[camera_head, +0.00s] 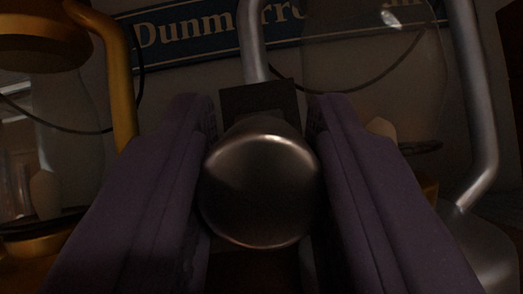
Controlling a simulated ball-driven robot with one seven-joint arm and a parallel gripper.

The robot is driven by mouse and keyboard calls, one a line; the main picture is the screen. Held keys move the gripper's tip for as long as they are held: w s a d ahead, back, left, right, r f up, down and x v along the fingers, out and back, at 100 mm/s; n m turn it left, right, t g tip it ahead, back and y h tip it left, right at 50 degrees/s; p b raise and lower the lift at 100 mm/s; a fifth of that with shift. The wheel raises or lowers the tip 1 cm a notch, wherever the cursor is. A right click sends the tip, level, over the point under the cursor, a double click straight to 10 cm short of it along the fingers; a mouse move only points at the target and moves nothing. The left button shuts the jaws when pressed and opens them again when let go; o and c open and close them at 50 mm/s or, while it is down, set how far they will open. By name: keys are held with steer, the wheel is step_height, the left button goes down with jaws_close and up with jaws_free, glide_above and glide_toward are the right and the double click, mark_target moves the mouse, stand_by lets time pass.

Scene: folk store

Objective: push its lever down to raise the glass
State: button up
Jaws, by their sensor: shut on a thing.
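My gripper (262,185) fills the lower middle of the picture, with one dark purple finger on each side. It is shut on a rounded, shiny metal lever end (260,190), and both fingers touch its sides. The rest of the lever is hidden behind that end. Behind and to the right is a lantern with a clear glass (385,60) and silver side tubes (478,90). A pale wick or candle shape (381,128) shows low by the glass. Whether the glass is raised cannot be told for sure.
A second lantern with a brass-coloured frame (115,70) and its own glass (60,120) stands close on the left. A blue sign (195,32) with white lettering hangs on the wall behind. Little free room shows around the fingers.

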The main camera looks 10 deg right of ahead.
mark_target(266, 246)
steer(key=shift+t+b, duration=0.4)
steer(key=shift+b, duration=0.1)
steer(key=o, duration=1)
steer(key=shift+w+f, duration=0.15)
steer(key=shift+w, duration=0.05)
steer(key=shift+o, duration=0.2)
steer(key=shift+s, duration=0.1)
steer(key=b+v, duration=0.6)
steer(key=v, duration=0.1)
steer(key=shift+f, duration=0.15)
steer(key=shift+s+a+f+b, duration=0.1)
steer(key=shift+s+b, duration=0.1)
steer(key=shift+b, duration=0.1)
